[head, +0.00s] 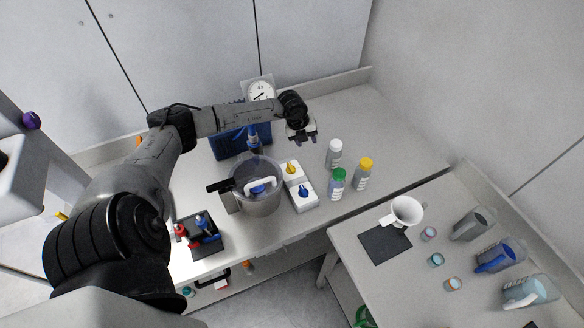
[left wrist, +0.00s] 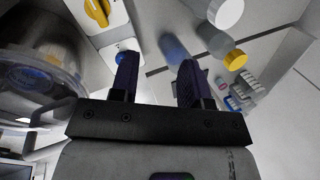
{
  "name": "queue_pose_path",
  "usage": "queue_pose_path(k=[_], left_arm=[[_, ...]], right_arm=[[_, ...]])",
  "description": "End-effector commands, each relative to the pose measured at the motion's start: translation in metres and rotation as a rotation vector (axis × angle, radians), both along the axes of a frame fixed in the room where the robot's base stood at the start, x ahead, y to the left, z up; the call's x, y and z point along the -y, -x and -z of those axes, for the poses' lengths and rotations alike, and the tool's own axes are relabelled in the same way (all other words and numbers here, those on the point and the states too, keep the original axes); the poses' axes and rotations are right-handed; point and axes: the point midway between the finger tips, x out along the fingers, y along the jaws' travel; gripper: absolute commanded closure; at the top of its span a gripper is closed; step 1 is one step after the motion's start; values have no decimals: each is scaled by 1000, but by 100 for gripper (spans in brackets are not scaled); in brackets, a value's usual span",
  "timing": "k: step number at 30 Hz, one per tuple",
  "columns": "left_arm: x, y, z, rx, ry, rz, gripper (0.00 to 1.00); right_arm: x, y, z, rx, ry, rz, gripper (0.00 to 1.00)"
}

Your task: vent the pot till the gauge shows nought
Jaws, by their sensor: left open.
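The clear pot (head: 262,202) stands on the bench, with a lid and a white handle on top. It also shows at the left of the left wrist view (left wrist: 35,75). The round white gauge (head: 260,90) is behind it; its dark needle shows, but its reading is too small to tell. Right of the pot is a white valve panel (head: 306,203) with a yellow knob (head: 291,168) and a blue knob (head: 304,191). My left gripper (head: 302,138) is open and empty, behind and above the panel. In the left wrist view its fingers (left wrist: 157,82) partly cover the blue knob (left wrist: 122,57).
Bottles with white (head: 334,147), green (head: 338,174) and yellow (head: 365,164) caps stand right of the panel. A black tray (head: 209,250) with red and blue tools is at front left. The side table holds a funnel (head: 407,210), small jars and several jugs (head: 474,223).

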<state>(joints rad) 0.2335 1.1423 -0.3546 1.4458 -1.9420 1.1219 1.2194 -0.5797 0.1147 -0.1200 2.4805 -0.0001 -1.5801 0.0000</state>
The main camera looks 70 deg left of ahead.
Motion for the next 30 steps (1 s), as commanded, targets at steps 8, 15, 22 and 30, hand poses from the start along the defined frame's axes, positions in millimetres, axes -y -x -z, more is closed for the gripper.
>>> queue_pose_path(k=[8, 15, 22, 30], left_arm=[[-6, 49, 8, -313, 0, -280, 57], [-6, 49, 17, -315, 17, -364, 57], [-5, 49, 54, -314, 20, -364, 57], [-5, 49, 104, -314, 19, -362, 57]], right_arm=[[0, 0, 0, 0, 0, 0, 100], [1, 0, -2, -1, 3, -2, 100], [3, 0, -7, -1, 10, -6, 100], [3, 0, -9, -2, 10, -6, 100]])
